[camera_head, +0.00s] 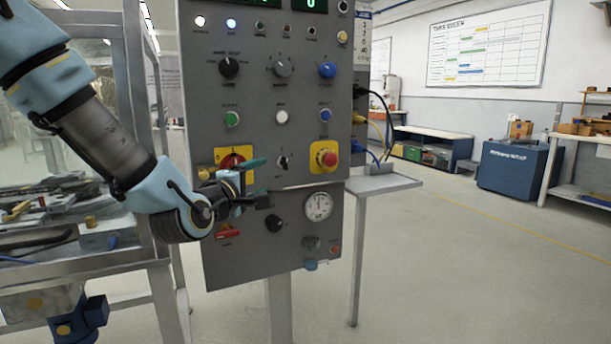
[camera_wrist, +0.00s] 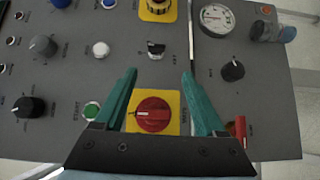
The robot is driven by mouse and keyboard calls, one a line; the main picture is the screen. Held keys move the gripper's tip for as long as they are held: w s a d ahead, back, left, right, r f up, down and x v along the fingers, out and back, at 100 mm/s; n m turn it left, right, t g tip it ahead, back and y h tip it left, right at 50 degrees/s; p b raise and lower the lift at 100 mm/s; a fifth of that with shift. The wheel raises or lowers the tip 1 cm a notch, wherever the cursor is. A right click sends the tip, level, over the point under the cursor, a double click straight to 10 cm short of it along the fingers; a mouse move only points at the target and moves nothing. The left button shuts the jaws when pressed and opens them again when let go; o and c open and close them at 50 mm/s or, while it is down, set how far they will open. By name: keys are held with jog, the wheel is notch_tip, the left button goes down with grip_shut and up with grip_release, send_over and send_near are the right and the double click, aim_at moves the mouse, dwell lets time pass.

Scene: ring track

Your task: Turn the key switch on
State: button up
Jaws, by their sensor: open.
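The key switch (camera_head: 283,162) is a small dark switch with a light face at mid-height on the grey control panel (camera_head: 262,100). In the wrist view the key switch (camera_wrist: 155,48) appears just beyond the fingertips, roughly centred between them. My gripper (camera_head: 260,182) has green fingers and is open and empty, in front of the panel to the left of the switch. In the wrist view my gripper (camera_wrist: 159,75) has its fingers spread wide. No contact with the switch is visible.
A red rotary switch on a yellow plate (camera_wrist: 153,113) lies between the fingers, nearer the palm. A red emergency stop (camera_head: 326,157), a gauge (camera_head: 318,206), a black knob (camera_head: 275,223) and a red handle (camera_wrist: 240,130) are close by. A small shelf (camera_head: 384,184) stands right of the panel.

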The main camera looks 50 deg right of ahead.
aim_at(284, 164)
jog(key=x, duration=0.7)
jog(key=p+x, duration=0.1)
jog(key=x, duration=0.3)
jog(key=shift+s+d+r, duration=0.2)
jog(key=shift+s+r, duration=0.1)
jog(key=shift+s, duration=0.05)
jog(key=shift+c, duration=0.2)
grip_shut()
